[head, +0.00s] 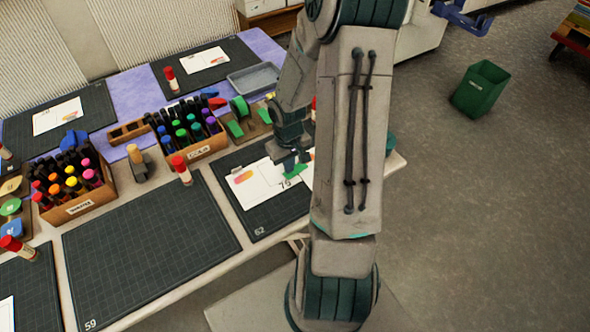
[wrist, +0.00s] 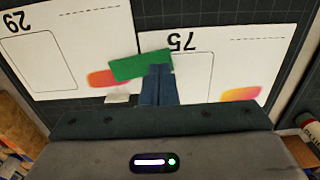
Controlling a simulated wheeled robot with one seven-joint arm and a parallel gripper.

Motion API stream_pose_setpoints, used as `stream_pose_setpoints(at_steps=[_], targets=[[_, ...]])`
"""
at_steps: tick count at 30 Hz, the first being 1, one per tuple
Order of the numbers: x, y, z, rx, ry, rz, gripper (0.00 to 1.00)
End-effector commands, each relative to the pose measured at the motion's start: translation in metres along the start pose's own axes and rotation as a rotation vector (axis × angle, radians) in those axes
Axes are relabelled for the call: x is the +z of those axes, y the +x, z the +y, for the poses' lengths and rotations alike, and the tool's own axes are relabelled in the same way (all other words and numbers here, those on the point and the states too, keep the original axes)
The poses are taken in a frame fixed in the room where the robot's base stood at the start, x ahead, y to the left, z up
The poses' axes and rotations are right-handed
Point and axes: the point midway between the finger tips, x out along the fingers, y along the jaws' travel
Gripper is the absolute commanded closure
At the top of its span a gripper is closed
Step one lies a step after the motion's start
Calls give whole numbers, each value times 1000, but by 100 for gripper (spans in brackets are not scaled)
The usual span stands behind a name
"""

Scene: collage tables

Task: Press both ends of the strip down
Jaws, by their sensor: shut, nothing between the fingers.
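The green strip (wrist: 135,67) lies across the seam between two white cards in the wrist view. One is marked 29 (wrist: 65,40) and the other 75 (wrist: 220,60). In the head view the strip (head: 295,171) shows in part below my gripper (head: 291,160), and the card marked 75 (head: 258,185) lies on a dark mat. My gripper (wrist: 158,72) is shut and empty, its fingertips at the strip's end on the 75 card. I cannot tell whether they touch it. The fingers hide part of the 75 card's near edge.
A small white piece (wrist: 117,98) lies near the cards' edge. The dark mat marked 62 (head: 283,212) is under the cards. A crate of markers (head: 203,150), a red-capped glue stick (head: 181,170) and a grey tray (head: 254,78) stand nearby. The mat marked 59 (head: 150,250) is clear.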

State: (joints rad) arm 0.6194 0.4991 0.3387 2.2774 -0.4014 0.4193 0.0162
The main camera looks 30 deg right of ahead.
Motion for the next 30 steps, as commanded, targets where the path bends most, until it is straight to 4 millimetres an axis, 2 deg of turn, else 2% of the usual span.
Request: stream_pose_setpoints(at_steps=[13, 30], targets=[[0, 1, 0, 0, 0, 0, 100], [0, 12, 0, 0, 0, 0, 100]])
